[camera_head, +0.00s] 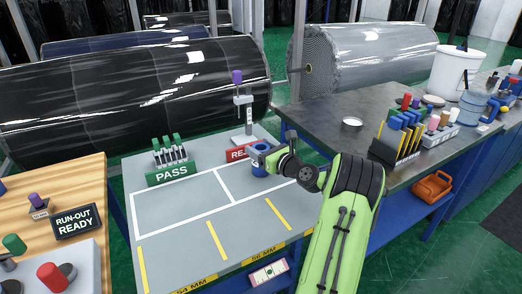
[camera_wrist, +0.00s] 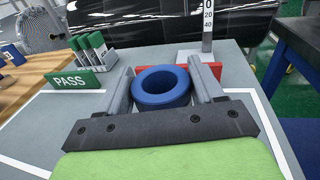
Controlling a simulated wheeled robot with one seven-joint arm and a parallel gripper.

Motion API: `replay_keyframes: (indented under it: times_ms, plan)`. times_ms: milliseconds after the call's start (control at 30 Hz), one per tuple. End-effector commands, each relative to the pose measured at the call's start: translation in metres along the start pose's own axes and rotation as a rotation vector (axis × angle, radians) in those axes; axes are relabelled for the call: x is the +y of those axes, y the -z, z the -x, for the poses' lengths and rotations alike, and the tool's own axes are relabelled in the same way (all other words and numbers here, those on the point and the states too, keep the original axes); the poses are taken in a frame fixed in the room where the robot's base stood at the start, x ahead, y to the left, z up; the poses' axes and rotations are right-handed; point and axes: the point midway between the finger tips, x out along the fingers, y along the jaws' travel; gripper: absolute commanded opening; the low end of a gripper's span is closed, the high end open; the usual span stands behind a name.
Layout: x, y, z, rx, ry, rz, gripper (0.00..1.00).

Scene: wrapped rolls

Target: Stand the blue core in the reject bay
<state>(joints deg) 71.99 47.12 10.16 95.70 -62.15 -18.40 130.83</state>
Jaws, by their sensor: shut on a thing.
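The blue core (camera_head: 259,170) is a short, hollow blue ring, upright with its open top facing up. My gripper (camera_head: 262,155) is shut on it; in the wrist view the two grey fingers (camera_wrist: 162,85) press on either side of the blue core (camera_wrist: 162,92). The core is over the white-outlined reject bay (camera_head: 238,182), near its back, in front of the red sign (camera_head: 237,153). My gripper hides part of the sign's lettering. Whether the core's base touches the grey table is hidden.
A green PASS sign (camera_head: 171,174) with a rack of green-capped markers stands left. A gauge post with a purple top (camera_head: 238,78) stands behind the red sign. A dark bench (camera_head: 320,115) with tool racks is close at right. The front-left grey table is clear.

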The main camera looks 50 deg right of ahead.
Motion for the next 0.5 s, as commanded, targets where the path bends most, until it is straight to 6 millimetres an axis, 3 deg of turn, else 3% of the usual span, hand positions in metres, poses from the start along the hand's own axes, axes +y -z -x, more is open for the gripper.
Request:
replay_keyframes:
  times_ms: [33,67,200,500]
  plan:
    - [0.0,0.0015,0.0,-0.001,0.0,-0.002,0.31]
    - [0.0,0.0014,0.0,0.0,0.0,-0.001,0.71]
    - [0.0,0.0011,0.0,0.0,0.0,-0.001,0.92]
    - [0.0001,-0.0019,0.0001,-0.001,0.0,0.0,0.92]
